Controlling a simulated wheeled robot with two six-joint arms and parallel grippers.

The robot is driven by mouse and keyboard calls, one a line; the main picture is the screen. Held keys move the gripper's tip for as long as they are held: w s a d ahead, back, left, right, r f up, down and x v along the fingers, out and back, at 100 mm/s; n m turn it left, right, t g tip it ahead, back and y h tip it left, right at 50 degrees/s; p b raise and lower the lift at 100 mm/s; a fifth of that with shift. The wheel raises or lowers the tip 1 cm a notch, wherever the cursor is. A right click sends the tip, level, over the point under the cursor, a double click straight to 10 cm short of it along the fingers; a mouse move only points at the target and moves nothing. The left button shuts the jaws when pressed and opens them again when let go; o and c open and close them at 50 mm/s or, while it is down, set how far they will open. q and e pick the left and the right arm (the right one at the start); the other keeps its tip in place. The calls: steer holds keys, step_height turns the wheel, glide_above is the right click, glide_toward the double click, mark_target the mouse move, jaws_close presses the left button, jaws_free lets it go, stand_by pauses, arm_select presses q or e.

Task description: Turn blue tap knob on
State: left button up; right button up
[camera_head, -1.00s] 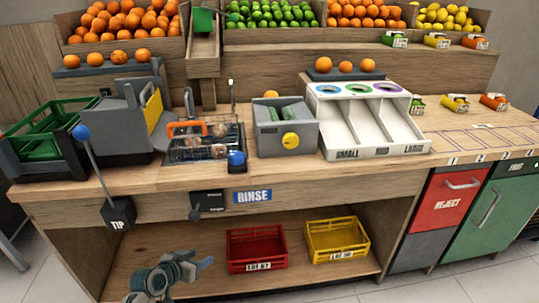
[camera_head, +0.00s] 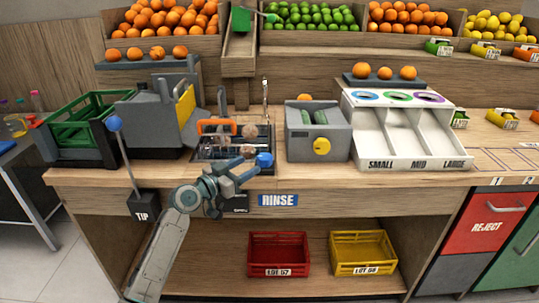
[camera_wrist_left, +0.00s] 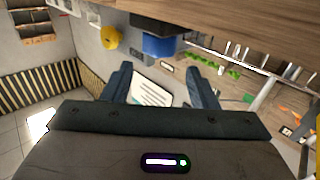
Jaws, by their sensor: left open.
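The blue tap knob (camera_head: 264,160) sits at the front right corner of the rinse basin (camera_head: 233,143), above the RINSE label. My left gripper (camera_head: 243,171) is just to the left of the knob and close to it in the head view. It is open and holds nothing. In the left wrist view the blue knob (camera_wrist_left: 162,46) lies ahead of the two spread fingers (camera_wrist_left: 159,76), roughly between them and beyond their tips. I cannot tell whether a finger touches it. My right gripper is not in view.
The TIP lever (camera_head: 125,155) with a blue ball is on the left. The counter's front edge (camera_head: 330,177) runs below the knob. Red (camera_head: 278,255) and yellow (camera_head: 362,253) crates sit on the lower shelf.

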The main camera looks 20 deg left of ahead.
mark_target(269, 154)
arm_select(q)
steer(key=p+x, duration=0.1)
steer(key=x, duration=0.9)
steer(key=shift+w+d+f, duration=0.1)
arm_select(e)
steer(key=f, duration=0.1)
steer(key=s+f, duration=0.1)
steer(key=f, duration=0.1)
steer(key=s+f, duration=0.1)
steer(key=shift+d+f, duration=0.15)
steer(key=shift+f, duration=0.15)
arm_select(q)
steer(key=shift+c, duration=0.4)
steer(key=c, duration=0.6)
